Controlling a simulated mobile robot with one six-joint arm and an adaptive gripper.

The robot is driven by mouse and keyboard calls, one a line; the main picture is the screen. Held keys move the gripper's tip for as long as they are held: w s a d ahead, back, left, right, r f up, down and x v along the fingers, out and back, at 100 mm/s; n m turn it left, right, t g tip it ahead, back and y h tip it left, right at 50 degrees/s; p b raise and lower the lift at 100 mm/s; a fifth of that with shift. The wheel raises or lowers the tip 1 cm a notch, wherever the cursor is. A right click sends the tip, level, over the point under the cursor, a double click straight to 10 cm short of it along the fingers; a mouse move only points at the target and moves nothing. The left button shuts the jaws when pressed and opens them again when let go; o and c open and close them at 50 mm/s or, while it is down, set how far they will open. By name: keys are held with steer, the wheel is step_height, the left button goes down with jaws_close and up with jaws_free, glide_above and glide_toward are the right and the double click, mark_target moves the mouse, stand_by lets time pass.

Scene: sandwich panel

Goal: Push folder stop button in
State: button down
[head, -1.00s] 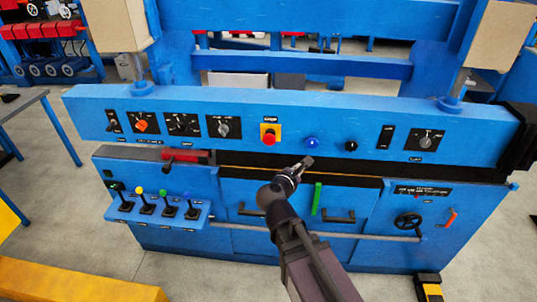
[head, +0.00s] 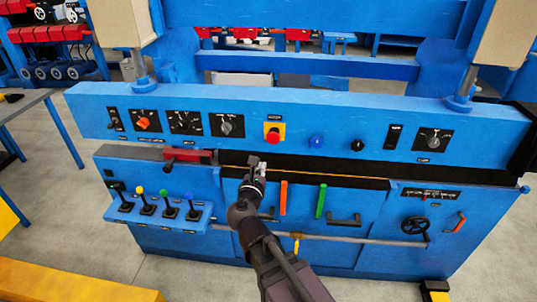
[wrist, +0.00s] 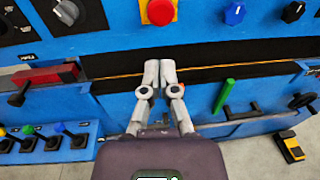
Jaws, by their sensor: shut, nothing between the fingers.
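A red mushroom button (head: 272,136) on a yellow plate sits on the blue upper beam. It also shows at the top of the wrist view (wrist: 160,11). The small labels are too blurred to tell which one is the folder stop. My gripper (head: 256,164) is shut and empty, below and slightly left of the red button in the head view. In the wrist view its closed fingertips (wrist: 160,65) appear just below the red button, with a visible gap.
Dials and switches (head: 184,122) line the beam to the left. A red clamp-like part (head: 188,157), a row of levers (head: 158,203), an orange handle (head: 283,198) and a green handle (head: 320,201) are lower down. A handwheel (head: 414,225) is at right.

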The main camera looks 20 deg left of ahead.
mark_target(272, 139)
steer(key=w, duration=0.4)
steer(key=w+a, duration=0.1)
steer(key=w, duration=0.4)
steer(key=w+a, duration=0.1)
steer(key=w, duration=0.3)
steer(key=shift+w+f+b, duration=0.35)
steer(key=shift+w+a, duration=0.2)
steer(key=shift+w, duration=0.65)
steer(key=shift+r, duration=0.1)
steer(key=shift+s, duration=0.1)
steer(key=shift+s+d, duration=0.2)
steer(key=shift+s, duration=0.35)
steer(key=s+d, duration=0.1)
steer(key=s, duration=1.2)
steer(key=shift+d+r+p, duration=0.3)
steer(key=shift+d+p, duration=0.05)
steer(key=shift+p, duration=0.05)
steer(key=shift+d, duration=0.1)
